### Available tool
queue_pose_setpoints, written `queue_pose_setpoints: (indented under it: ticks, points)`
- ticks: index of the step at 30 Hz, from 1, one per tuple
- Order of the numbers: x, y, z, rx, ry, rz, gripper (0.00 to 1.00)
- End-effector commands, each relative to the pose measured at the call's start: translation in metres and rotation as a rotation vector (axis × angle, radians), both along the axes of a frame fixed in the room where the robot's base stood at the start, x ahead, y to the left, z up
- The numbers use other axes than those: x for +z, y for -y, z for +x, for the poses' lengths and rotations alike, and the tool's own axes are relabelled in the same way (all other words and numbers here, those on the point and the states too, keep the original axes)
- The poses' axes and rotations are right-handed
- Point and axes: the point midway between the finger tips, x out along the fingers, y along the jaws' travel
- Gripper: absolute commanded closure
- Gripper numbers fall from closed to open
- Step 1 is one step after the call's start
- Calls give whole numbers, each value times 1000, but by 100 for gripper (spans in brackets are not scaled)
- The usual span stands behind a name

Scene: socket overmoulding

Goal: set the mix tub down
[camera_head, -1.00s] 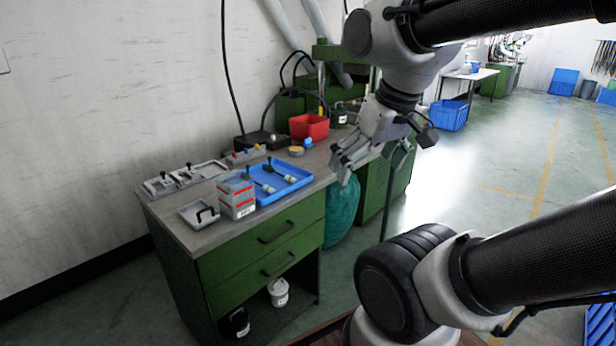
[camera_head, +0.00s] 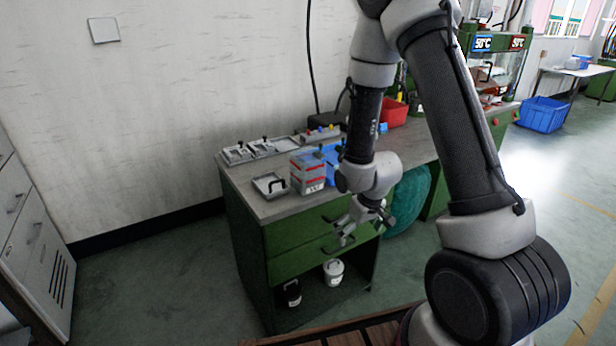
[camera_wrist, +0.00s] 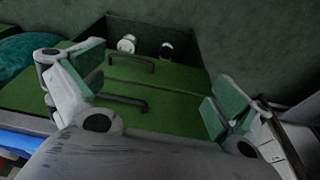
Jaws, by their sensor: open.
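My gripper (camera_head: 347,228) hangs in front of the green bench's drawers, pointing down, open and empty. In the wrist view my gripper (camera_wrist: 152,92) shows its two green pads wide apart with nothing between them. A white tub (camera_head: 333,270) with a dark label stands upright on the open lower shelf of the bench, below my gripper and apart from it. It also shows in the wrist view as a white tub (camera_wrist: 127,43). I cannot tell for sure whether it is the mix tub.
The green bench (camera_head: 300,238) has two drawers with dark handles. On top are a red-and-white box (camera_head: 307,173), a grey tray (camera_head: 270,186), a blue tray and a red bin (camera_head: 392,112). A teal bag (camera_head: 408,200) hangs at right. Floor at left is clear.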

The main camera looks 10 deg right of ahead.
Motion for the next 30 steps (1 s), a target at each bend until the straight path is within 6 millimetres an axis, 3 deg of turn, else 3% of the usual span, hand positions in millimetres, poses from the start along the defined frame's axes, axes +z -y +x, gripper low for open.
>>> queue_pose_setpoints:
  ticks: [1,3,7,10,12,15,18,22,30]
  points:
    - [-26,-8,13,19,64,21,0]
    - [-45,-21,39,40,194,60,0]
    - [-49,-43,86,67,476,148,0]
    - [-16,-56,122,75,730,219,0]
    - [23,-63,143,80,906,266,0]
    - [68,-68,157,83,1094,318,0]
    - [96,-69,160,83,1211,348,0]
    - [111,-71,165,82,1273,363,0]
    - [112,-80,197,82,1279,362,0]
